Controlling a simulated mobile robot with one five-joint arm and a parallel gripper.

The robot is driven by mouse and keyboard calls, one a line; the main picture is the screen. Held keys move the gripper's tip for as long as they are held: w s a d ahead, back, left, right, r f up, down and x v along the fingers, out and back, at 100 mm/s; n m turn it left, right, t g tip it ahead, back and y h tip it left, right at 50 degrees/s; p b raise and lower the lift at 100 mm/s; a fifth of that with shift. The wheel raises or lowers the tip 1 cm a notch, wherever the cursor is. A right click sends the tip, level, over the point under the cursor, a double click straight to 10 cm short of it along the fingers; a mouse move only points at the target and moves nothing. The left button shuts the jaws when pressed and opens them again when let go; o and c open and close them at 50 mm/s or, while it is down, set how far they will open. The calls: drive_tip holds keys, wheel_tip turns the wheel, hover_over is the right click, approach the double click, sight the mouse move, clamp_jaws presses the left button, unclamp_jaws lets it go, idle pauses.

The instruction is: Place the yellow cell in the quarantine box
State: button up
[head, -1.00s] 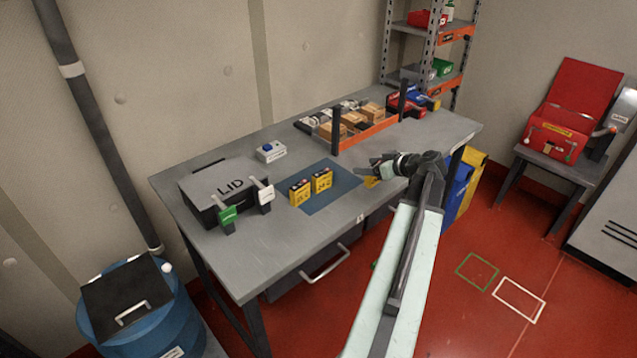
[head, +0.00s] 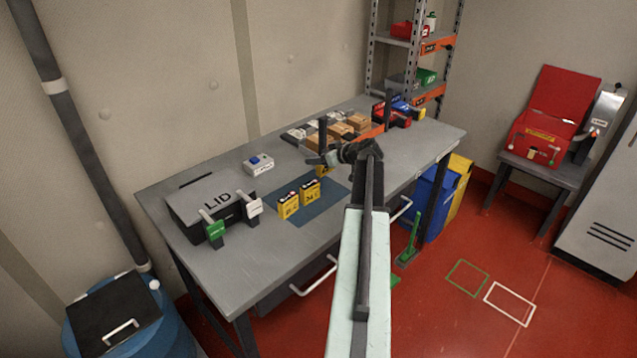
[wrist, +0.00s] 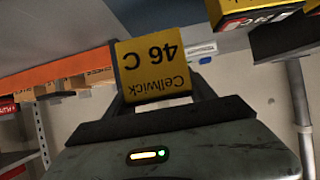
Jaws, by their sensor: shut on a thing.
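My gripper (head: 322,159) is shut on a yellow cell (wrist: 155,72) marked "Cellwick 46 C", which fills the space between the fingers in the wrist view. In the head view only a small yellow part of this cell (head: 322,171) shows below the jaws, over the table behind the blue mat. Two more yellow cells, a left one (head: 288,205) and a right one (head: 310,196), stand upright on the mat. A red box (head: 541,141) with its lid raised and a yellow label stands on a side table at the right, far from my gripper. Its lettering is too small to read.
The grey worktable (head: 240,262) carries a black case (head: 190,211) marked LID, a small box with a blue button (head: 258,164), and an orange-edged rack with cartons (head: 340,131). Blue and yellow bins (head: 432,200) stand beyond the table. The red floor at right is open.

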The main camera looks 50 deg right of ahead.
sight(320, 169)
wheel_tip(320, 169, down, 6)
drive_tip(key=b, duration=0.4)
drive_tip(key=shift+r, duration=0.45)
drive_tip(key=shift+f, duration=0.2)
drive_tip(key=o, duration=1.4)
drive_tip(key=shift+r, duration=0.1)
